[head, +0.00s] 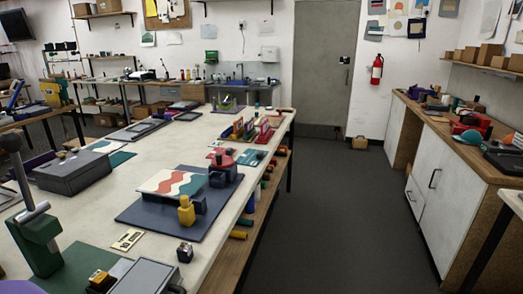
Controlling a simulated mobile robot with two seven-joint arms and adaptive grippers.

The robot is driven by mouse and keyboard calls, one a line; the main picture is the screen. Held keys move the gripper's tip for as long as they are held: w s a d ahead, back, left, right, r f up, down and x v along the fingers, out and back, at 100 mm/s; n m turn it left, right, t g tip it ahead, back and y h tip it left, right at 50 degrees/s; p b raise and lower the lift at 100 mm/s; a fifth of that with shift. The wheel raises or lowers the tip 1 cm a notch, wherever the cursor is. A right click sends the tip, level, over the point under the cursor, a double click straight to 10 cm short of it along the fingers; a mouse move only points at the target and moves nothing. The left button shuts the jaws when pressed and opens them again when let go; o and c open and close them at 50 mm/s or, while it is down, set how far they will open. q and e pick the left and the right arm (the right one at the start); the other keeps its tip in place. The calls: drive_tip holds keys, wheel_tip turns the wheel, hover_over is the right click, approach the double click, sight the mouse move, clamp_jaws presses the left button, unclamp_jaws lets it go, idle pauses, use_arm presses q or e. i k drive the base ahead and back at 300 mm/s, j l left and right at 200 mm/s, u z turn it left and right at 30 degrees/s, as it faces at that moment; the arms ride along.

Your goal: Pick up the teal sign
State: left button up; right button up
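I cannot clearly pick out a teal sign. A small flat teal piece (251,157) lies on the long pale table (150,232), beyond the dark blue mat and near the table's right edge. A teal sheet (121,158) lies flat farther left on the same table, partly beside a grey box. It is too small to tell whether either is a sign. Neither of my grippers is in view.
A dark blue mat (143,213) holds a wavy-patterned board (172,182) and a yellow bottle (186,211). A green press (37,243) stands at the near left. Clear grey floor (330,215) runs between table and right-hand counter (447,206).

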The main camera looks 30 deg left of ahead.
sight(250, 158)
drive_tip(key=i+j, duration=0.15)
drive_tip(key=i, duration=0.65)
drive_tip(key=i+j, duration=0.1)
drive_tip(key=i, duration=0.75)
drive_tip(key=i+u, duration=0.2)
drive_tip(key=i, duration=0.25)
drive_tip(key=i+l+u, duration=0.15)
drive_tip(key=i, duration=0.25)
drive_tip(key=i+l+u, duration=0.2)
drive_tip(key=i, duration=0.25)
